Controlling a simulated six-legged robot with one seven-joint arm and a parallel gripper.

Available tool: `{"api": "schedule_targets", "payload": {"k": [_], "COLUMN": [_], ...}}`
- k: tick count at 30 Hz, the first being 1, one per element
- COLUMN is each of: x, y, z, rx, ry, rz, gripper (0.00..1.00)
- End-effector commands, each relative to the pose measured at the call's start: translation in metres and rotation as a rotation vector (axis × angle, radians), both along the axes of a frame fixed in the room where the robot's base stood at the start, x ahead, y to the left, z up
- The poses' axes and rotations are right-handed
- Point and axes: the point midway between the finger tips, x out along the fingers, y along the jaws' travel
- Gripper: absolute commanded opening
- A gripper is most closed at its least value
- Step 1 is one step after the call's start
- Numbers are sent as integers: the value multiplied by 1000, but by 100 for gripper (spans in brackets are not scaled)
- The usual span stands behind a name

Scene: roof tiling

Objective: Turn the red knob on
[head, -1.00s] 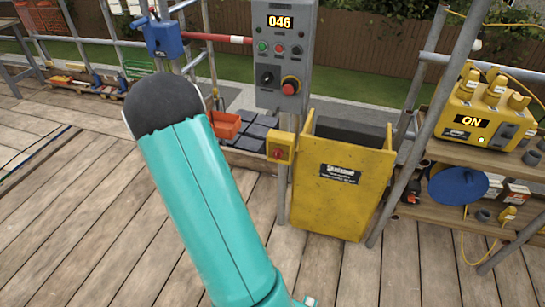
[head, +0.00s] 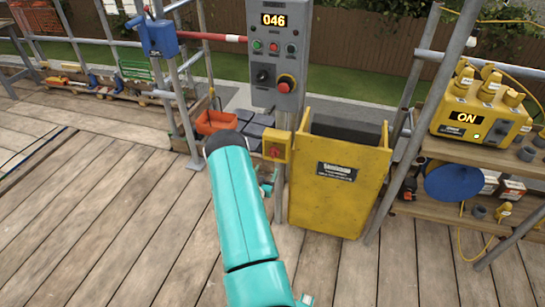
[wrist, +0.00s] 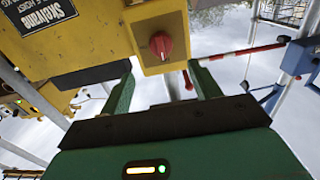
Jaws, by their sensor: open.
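The red knob (head: 275,151) is on the front of a small yellow box (head: 284,139) fixed to a grey post, left of the yellow hopper. In the wrist view, which is upside down, the red knob (wrist: 160,45) has a raised grip bar and sits on its yellow box (wrist: 142,14). My gripper (wrist: 160,67) is open, its two green fingers apart and pointing at the box, one on each side of the knob's line. The knob appears just beyond the fingertips, not clasped. In the head view my arm hides most of the gripper.
A grey control panel (head: 281,60) reading 046, with a red mushroom button (head: 286,84), stands above the box. The yellow hopper (head: 340,190) is close on the right. A yellow unit (head: 482,110) showing ON sits on a shelf. The deck at front left is clear.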

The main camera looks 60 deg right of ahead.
Motion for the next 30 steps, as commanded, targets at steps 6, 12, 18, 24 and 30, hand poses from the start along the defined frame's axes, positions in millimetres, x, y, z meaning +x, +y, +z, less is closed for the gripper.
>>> {"api": "schedule_targets", "payload": {"k": [6, 12, 18, 24, 30], "x": [6, 12, 16, 17, 17], "y": [-44, -80, -100, -103, -102], "z": [0, 0, 0, 0, 0], "rx": [-1, -1, 1, 1, 1], "ry": [-3, -1, -1, 0, 0], "rz": [-2, 0, 1, 2, 2], "gripper": [62, 62, 62, 62, 45]}}
